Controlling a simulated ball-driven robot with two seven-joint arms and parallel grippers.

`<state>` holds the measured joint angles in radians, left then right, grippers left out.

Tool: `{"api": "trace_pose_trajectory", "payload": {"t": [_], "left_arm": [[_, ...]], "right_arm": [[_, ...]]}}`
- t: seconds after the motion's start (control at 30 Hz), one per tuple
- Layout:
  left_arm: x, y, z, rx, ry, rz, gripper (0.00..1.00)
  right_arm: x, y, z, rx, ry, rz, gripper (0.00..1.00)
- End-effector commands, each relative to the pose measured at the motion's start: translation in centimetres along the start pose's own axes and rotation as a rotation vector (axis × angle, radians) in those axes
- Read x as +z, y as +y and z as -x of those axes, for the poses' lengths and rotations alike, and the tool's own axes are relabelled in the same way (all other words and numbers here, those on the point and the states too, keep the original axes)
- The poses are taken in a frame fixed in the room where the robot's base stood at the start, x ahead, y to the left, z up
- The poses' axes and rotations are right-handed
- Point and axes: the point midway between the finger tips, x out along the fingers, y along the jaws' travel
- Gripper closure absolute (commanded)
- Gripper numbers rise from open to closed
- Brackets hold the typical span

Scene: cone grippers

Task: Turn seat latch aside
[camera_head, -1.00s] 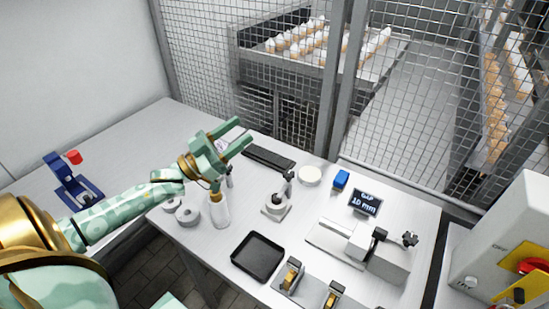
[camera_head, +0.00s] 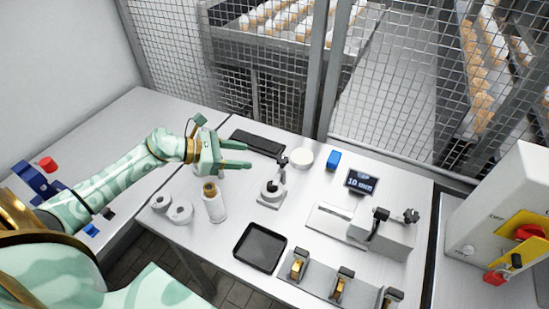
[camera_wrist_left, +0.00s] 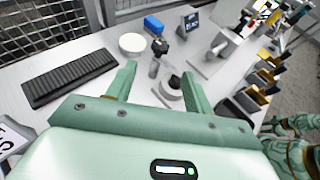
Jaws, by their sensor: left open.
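A small grey fixture (camera_head: 268,202) with a round seat, a dark piece on it and an upright post with a black knob (camera_head: 282,162) stands mid-table. I cannot tell which of its parts is the latch. My left gripper (camera_head: 249,155) is open and empty, above the table to the left of the knob, fingers pointing right. In the left wrist view the fixture's post and knob (camera_wrist_left: 160,47) show beyond and between the fingertips (camera_wrist_left: 158,74). The right finger partly covers the seat there. My right gripper does not show clearly in either view.
A bottle (camera_head: 213,203) and grey rings (camera_head: 181,212) stand left of the fixture. A black tray (camera_head: 260,249) lies in front, a white disc (camera_head: 302,158) and blue block (camera_head: 333,160) behind. Mesh fencing closes the back.

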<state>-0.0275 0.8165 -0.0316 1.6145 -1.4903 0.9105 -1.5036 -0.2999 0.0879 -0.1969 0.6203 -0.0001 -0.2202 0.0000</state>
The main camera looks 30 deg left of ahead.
Motion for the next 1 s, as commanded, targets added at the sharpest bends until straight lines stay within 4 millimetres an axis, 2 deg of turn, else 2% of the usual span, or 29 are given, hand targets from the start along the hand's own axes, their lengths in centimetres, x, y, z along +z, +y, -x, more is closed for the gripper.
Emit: {"api": "trace_pose_trajectory", "payload": {"t": [0.03,0.2,0.4,0.6,0.83,0.87,1.0], "left_arm": [[0.1,0.1,-1.4,0.001,-0.006,0.002,0.48],[0.2,0.0,-5.7,0.000,-0.005,0.004,0.48],[0.0,0.0,-9.2,0.000,-0.003,0.005,0.48],[0.0,0.0,-10.4,0.000,-0.001,0.003,0.48],[0.0,0.0,-10.5,0.000,0.000,0.003,0.48],[0.0,0.0,-10.5,0.000,0.000,0.003,0.51],[0.0,0.0,-10.5,0.000,0.000,0.003,0.90]], "right_arm": [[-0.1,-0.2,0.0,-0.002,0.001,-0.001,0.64],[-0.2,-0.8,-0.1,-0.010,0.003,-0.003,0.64],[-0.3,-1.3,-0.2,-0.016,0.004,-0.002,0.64],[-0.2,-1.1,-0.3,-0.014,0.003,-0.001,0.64],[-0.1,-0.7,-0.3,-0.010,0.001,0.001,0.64],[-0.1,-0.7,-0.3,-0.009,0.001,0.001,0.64],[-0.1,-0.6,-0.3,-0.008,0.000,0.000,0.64]]}}
